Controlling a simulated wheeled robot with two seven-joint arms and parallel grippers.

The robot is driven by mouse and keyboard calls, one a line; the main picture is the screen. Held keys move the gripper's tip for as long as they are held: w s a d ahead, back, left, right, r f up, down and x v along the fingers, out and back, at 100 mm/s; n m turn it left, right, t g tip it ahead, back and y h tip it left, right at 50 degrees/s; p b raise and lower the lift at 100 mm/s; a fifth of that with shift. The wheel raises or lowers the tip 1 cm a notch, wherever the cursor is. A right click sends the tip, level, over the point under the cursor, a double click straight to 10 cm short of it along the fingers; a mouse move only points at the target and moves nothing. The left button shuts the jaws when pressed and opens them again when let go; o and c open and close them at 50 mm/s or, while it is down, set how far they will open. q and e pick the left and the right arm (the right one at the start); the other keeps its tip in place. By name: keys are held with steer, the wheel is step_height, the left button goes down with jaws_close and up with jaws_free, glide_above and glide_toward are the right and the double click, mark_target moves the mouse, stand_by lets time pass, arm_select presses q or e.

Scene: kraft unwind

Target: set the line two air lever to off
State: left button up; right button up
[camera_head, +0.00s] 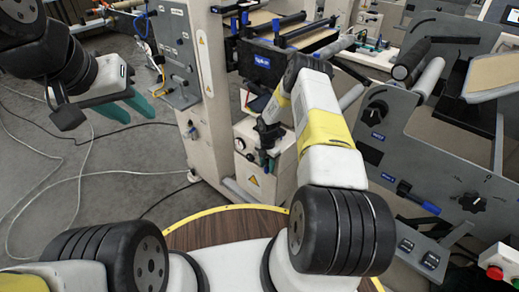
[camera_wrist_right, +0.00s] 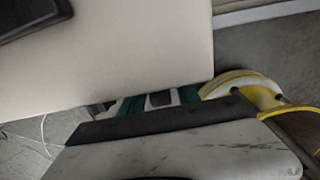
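My left gripper (camera_head: 128,108) hangs at the upper left over the floor, its two green fingers apart and empty. My right arm reaches forward, and its gripper (camera_head: 268,158) points down in front of a beige machine cabinet (camera_head: 243,172) with a yellow warning triangle. In the right wrist view, its green-and-white fingertips (camera_wrist_right: 158,100) are close to a large beige surface (camera_wrist_right: 110,60); the gap between them is mostly hidden. A blue-handled lever (camera_head: 418,197) sits on the grey machine at the right, apart from both grippers. Its label is unreadable, so I cannot tell whether it is the line two air lever.
A grey panel (camera_head: 178,45) with blue fittings and hoses stands at the upper left. Pale hoses (camera_head: 85,178) and cables lie on the floor. A round wood-topped surface with a yellow rim (camera_head: 190,217) is at the bottom. A red button (camera_head: 494,272) is at lower right.

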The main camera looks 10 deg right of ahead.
steer(key=shift+f, duration=0.95)
jaws_close()
stand_by(0.7)
